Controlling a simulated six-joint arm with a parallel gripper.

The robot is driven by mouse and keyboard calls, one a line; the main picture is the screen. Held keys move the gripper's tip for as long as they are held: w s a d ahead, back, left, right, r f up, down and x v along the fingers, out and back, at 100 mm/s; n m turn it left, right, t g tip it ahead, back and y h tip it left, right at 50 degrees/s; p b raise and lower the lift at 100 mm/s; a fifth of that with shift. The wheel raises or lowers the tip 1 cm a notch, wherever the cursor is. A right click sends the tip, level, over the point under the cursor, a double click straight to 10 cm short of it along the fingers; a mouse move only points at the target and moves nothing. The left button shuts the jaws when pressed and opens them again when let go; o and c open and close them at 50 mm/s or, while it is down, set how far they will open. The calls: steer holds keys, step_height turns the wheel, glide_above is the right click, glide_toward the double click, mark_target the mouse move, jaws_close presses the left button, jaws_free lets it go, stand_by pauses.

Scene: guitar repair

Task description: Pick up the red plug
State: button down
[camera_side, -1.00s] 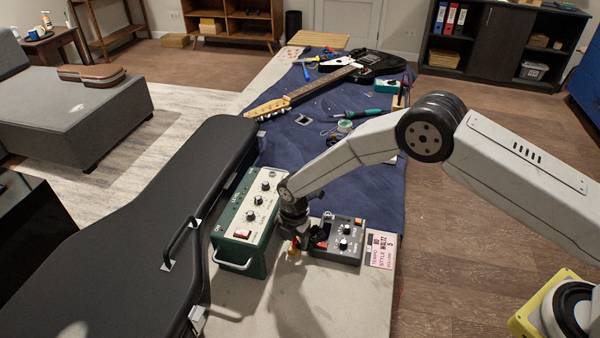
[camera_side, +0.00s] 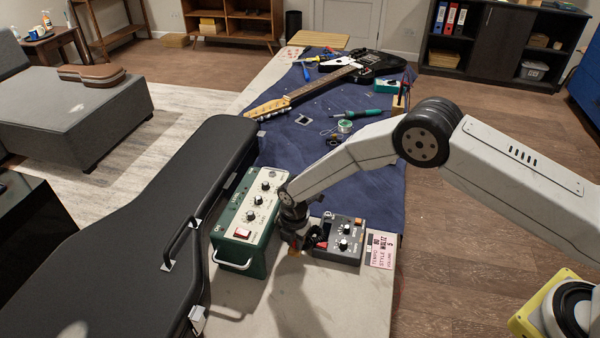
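A small red piece (camera_side: 321,244) shows at the left edge of the dark pedal box (camera_side: 345,240); it may be the red plug, but it is too small to be sure. My gripper (camera_side: 297,243) points down between the green amplifier box (camera_side: 246,222) and the pedal box, just left of the red piece. Its fingers are small and dark here, so I cannot tell whether they are open or shut or hold anything. The wrist hides part of the table behind it.
A black guitar case (camera_side: 150,235) lies left of the amplifier. A guitar (camera_side: 330,82), soldering iron (camera_side: 358,113) and solder spool (camera_side: 345,126) lie on the blue cloth. Bare table (camera_side: 335,295) is free in front.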

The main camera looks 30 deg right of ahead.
steer(key=shift+r, duration=0.2)
steer(key=shift+r, duration=0.8)
steer(key=s+d+r, duration=0.2)
steer(key=s+r, duration=0.3)
steer(key=s, duration=0.1)
steer(key=s+d+r, duration=0.2)
steer(key=s+r, duration=0.4)
steer(key=s, duration=0.1)
steer(key=shift+d, duration=0.25)
steer(key=shift+s+r, duration=0.1)
steer(key=shift+r, duration=0.15)
stand_by(0.4)
steer(key=shift+r, duration=0.35)
steer(key=shift+r, duration=0.35)
steer(key=shift+r, duration=0.35)
